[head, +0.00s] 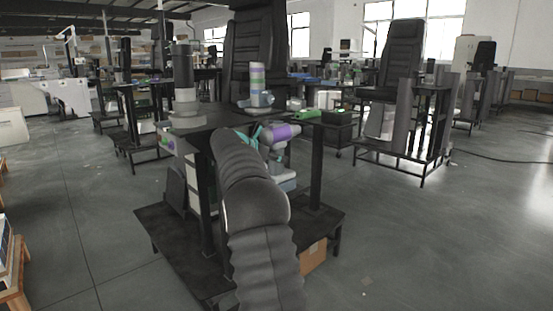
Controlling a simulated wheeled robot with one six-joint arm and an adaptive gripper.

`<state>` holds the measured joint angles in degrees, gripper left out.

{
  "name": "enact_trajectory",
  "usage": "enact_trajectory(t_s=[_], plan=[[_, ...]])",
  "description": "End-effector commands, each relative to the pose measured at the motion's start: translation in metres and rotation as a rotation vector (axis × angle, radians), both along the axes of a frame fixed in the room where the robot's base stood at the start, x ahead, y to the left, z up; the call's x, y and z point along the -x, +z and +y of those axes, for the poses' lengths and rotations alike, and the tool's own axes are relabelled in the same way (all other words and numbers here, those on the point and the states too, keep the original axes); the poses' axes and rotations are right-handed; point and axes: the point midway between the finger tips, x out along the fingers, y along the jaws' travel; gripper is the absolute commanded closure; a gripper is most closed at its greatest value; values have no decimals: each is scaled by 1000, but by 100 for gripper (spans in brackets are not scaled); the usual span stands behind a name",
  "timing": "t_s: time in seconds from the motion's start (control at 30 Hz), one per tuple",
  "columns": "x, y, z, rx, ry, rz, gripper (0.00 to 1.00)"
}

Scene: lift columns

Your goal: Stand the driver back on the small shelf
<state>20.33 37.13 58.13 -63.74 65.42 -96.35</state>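My black ribbed arm (258,205) rises from the bottom edge toward the workstation's dark top. Its far end hides part of what lies beyond it. A purple and pale grey tool-like thing (281,133) lies tilted just past the arm's end, with teal pieces (247,142) beside it. I cannot tell whether it is the driver or whether my gripper touches it. My gripper's fingers cannot be made out. Which surface is the small shelf is unclear.
A grey stepped cylinder (185,88) stands on the left of the workstation top. A green item (306,115) and a dark box (337,117) sit at its right. A low dark platform (168,228) spreads below, with a cardboard box (313,257). The floor at right is open.

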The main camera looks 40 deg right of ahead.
Motion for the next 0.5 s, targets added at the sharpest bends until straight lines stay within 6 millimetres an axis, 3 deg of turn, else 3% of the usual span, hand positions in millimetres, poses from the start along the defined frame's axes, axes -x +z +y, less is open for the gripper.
enact_trajectory(t_s=[0.07, 0.5], plan=[[0, 0, 0, 0, 0, 0, 34], [0, 6, 8, 1, 2, -1, 34]])
